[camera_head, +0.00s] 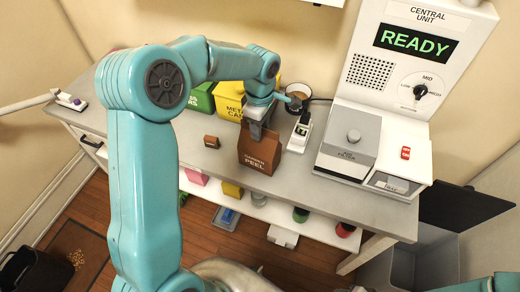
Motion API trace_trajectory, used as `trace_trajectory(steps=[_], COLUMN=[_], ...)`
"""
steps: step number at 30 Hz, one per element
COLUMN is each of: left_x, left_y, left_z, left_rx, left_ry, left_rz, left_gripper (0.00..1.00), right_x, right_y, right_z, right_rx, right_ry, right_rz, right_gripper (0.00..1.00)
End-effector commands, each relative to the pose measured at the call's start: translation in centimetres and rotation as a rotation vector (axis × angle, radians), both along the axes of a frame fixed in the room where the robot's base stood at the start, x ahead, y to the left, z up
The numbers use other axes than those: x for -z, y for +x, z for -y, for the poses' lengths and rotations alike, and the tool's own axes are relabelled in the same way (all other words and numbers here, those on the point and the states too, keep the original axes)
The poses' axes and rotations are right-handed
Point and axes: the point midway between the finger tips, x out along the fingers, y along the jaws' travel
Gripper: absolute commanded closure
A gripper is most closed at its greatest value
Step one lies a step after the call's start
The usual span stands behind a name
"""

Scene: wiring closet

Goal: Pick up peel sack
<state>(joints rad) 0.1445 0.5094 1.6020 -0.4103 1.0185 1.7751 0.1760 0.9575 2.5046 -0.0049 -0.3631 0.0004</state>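The peel sack (258,157) is a brown bag with a pale "PEEL" label, standing upright near the front edge of the grey worktop. My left gripper (257,130) points down at the top of the sack, its grey fingers overlapping the sack's upper edge. I cannot tell whether the fingers are closed on it, as the fingertips are partly hidden against the sack. Of my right arm only a teal part shows at the bottom right corner; its gripper is out of view.
A green bin (202,98) and a yellow "METAL CAN" bin (229,101) stand behind. A small brown block (211,142) lies left of the sack, a white device (300,132) right. The central unit (410,55) and grey-lidded machine (350,143) occupy the right end.

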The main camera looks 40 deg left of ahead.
Motion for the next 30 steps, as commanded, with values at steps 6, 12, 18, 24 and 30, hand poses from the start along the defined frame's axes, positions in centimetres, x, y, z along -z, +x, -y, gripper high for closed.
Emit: trace_trajectory(steps=[6, 12, 18, 24, 30], left_x=[0.61, 0.60, 0.58, 0.56, 0.55], left_y=[0.11, 0.09, 0.08, 0.09, 0.09], left_z=[-0.03, -0.03, -0.04, -0.03, -0.03], left_rx=[0.000, 0.000, 0.000, 0.000, 0.000], left_ry=[-0.001, 0.000, 0.000, 0.000, 0.000], left_rz=[0.002, 0.002, 0.002, 0.002, 0.002], left_gripper=[0.62, 1.00, 1.00, 1.00, 1.00], right_x=[-0.03, -0.03, -0.03, -0.03, -0.03], right_y=[-0.01, 0.00, -0.01, -0.01, -0.01], right_z=[0.00, 0.00, 0.00, 0.00, 0.00], right_rx=[0.000, 0.000, 0.000, 0.000, 0.000], right_ry=[0.000, 0.000, 0.000, 0.000, 0.000], right_rz=[0.000, 0.000, 0.000, 0.000, 0.000], right_gripper=[0.57, 0.57, 0.57, 0.57, 0.57])
